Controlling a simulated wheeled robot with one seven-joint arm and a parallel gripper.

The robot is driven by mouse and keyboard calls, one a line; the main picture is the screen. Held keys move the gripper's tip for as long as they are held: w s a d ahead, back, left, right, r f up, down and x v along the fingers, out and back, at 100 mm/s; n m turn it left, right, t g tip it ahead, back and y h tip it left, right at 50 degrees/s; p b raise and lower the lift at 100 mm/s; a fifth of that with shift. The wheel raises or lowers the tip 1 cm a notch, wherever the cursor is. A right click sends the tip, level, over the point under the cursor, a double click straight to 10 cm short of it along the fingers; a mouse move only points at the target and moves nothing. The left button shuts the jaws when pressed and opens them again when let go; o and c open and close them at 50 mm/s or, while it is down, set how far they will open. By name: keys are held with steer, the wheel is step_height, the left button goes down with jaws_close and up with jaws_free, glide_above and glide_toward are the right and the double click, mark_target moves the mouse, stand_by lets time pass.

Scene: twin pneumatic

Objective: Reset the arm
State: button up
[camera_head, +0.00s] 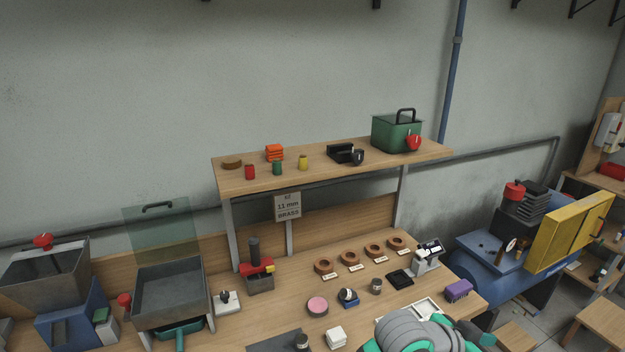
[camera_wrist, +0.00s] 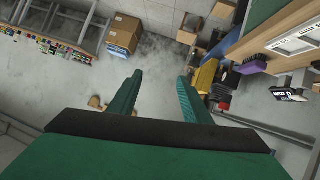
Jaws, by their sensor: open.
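My gripper (camera_wrist: 158,98) shows in the wrist view with two green fingers spread apart and nothing between them. It points out over the grey floor (camera_wrist: 150,60), beside the bench. In the head view part of my grey and green arm (camera_head: 425,333) shows at the bottom right, in front of the bench's front edge. The fingertips cannot be made out in the head view.
The wooden bench (camera_head: 375,295) carries several brown rings, a purple brush (camera_head: 458,290), a pink disc (camera_head: 317,306) and a grey tray (camera_head: 170,290). A shelf (camera_head: 240,183) above holds a green box (camera_head: 392,135). A blue machine with a yellow panel (camera_head: 568,230) stands at right.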

steer(key=w+a+f+n+t, duration=0.2)
steer(key=w+a+n+t, duration=0.2)
steer(key=a+n+t, duration=0.65)
steer(key=s+a+f+n+t+y, duration=0.5)
steer(key=s+a+f+n+y, duration=0.2)
steer(key=a+f, duration=0.4)
steer(key=s+a+f+m+g+y, duration=0.1)
steer(key=s+a+f+m+y, duration=0.1)
steer(key=s+a, duration=0.6)
steer(key=s+a+f+m+g+y, duration=0.1)
steer(key=s+a+f+y, duration=0.2)
steer(key=s+a, duration=0.5)
steer(key=s+f, duration=0.1)
steer(key=s, duration=0.6)
steer(key=shift+a+f+m, duration=0.15)
steer(key=shift+a+m, duration=0.15)
steer(key=shift+m, duration=0.05)
